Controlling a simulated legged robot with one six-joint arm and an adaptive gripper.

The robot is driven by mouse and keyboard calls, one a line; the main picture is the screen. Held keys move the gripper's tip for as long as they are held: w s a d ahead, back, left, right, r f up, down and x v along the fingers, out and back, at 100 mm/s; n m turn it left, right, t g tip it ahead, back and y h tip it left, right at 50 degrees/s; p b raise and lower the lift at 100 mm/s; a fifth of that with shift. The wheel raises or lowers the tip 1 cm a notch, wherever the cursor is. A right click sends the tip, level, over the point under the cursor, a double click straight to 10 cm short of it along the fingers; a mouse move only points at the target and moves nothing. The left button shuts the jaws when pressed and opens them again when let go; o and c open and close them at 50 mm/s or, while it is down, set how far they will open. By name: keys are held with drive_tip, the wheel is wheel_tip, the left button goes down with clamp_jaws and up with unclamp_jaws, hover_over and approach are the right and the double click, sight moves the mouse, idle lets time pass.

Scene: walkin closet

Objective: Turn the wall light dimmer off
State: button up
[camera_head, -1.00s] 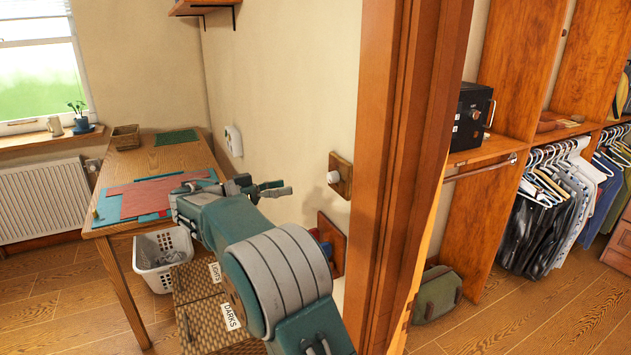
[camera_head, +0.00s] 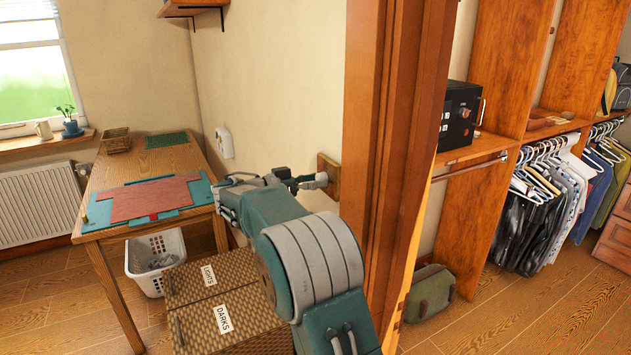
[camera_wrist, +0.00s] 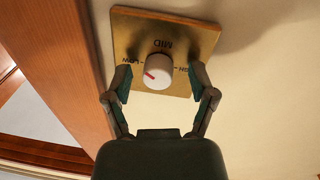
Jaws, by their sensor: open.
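The wall light dimmer is a brass plate (camera_wrist: 150,22) with a round white knob (camera_wrist: 157,72) that has a red pointer line. In the wrist view the plate reads MID, with LOW to the left and a partly hidden label to the right.
The wooden door frame (camera_head: 385,150) stands just right of the dimmer. A table (camera_head: 160,158) with a cutting mat is to the left, above a white laundry basket (camera_head: 160,280). Woven hampers (camera_head: 190,285) stand below my arm.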

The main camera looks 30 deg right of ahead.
drive_tip(key=shift+a, duration=0.15)
clamp_jaws()
drive_tip(key=shift+n, duration=0.4)
drive_tip(key=n+t, duration=0.1)
drive_tip(key=n, duration=1.1)
drive_tip(key=n+t, duration=0.1)
drive_tip(key=n, duration=1.2)
drive_tip(key=shift+s+f+h, duration=0.1)
drive_tip(key=shift+s+h, duration=0.05)
drive_tip(key=shift+h, duration=0.15)
drive_tip(key=shift+n, duration=0.3)
drive_tip(key=shift+c, duration=0.3)
unclamp_jaws()
drive_tip(key=shift+f, duration=0.1)
drive_tip(key=shift+o, duration=0.3)
